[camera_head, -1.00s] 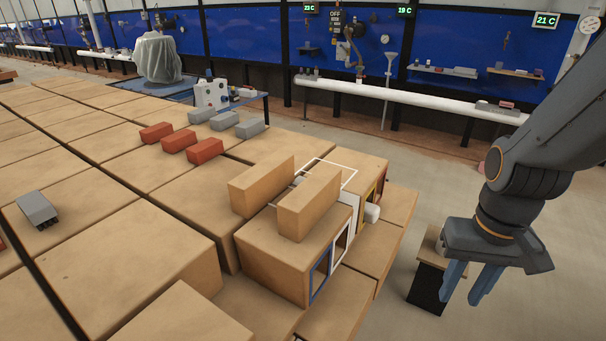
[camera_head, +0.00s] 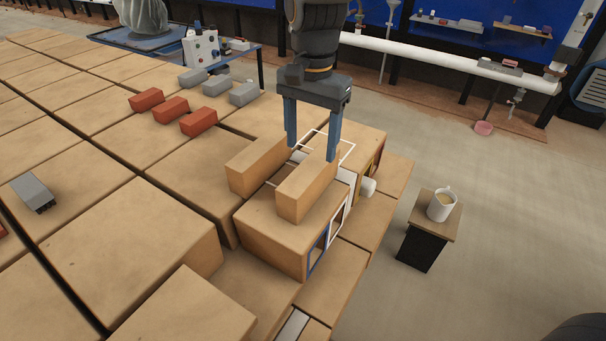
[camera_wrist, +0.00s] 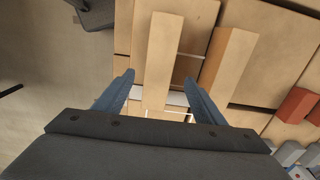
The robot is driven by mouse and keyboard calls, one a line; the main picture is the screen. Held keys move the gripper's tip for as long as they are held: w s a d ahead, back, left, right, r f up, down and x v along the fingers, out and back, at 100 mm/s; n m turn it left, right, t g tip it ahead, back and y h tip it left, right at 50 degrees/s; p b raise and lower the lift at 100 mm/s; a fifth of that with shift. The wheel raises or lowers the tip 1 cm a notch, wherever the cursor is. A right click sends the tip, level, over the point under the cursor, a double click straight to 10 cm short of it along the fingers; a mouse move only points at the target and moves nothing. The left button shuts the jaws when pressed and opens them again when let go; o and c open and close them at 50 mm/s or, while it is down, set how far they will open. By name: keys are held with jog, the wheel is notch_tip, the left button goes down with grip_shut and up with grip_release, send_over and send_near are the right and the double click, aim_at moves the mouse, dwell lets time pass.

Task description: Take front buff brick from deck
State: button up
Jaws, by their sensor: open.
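Two long buff bricks stand side by side on the deck (camera_head: 262,232). The front buff brick (camera_head: 305,192) is the nearer, right-hand one; the other buff brick (camera_head: 256,166) lies parallel behind it to the left. My gripper (camera_head: 311,153) points down over the far end of the front brick, its two blue fingers apart and empty. In the wrist view, the front brick (camera_wrist: 163,55) runs between the fingertips, with one finger to each side, and the other brick (camera_wrist: 229,65) is to the right. I cannot tell how far the tips are above the front brick.
Red bricks (camera_head: 170,109) and grey bricks (camera_head: 217,86) lie on the large buff blocks at the back. A white outline (camera_head: 343,156) marks the surface behind the buff bricks. A small stand (camera_head: 424,228) with a mug (camera_head: 441,205) is on the floor at right.

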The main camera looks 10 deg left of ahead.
aim_at(310, 167)
jog(key=shift+s+a+r, duration=0.15)
jog(key=shift+a, duration=0.15)
jog(key=shift+f, duration=0.35)
jog(key=shift+f+p, duration=0.35)
jog(key=shift+f, duration=0.55)
jog(key=shift+d+f+p, duration=0.15)
jog(key=shift+f+p, duration=0.3)
jog(key=shift+f, duration=0.85)
jog(key=shift+d+f+p, duration=0.15)
jog(key=shift+f+p, duration=0.3)
jog(key=shift+f, duration=0.8)
jog(key=c, duration=1.4)
grip_shut()
jog(key=shift+r, duration=0.15)
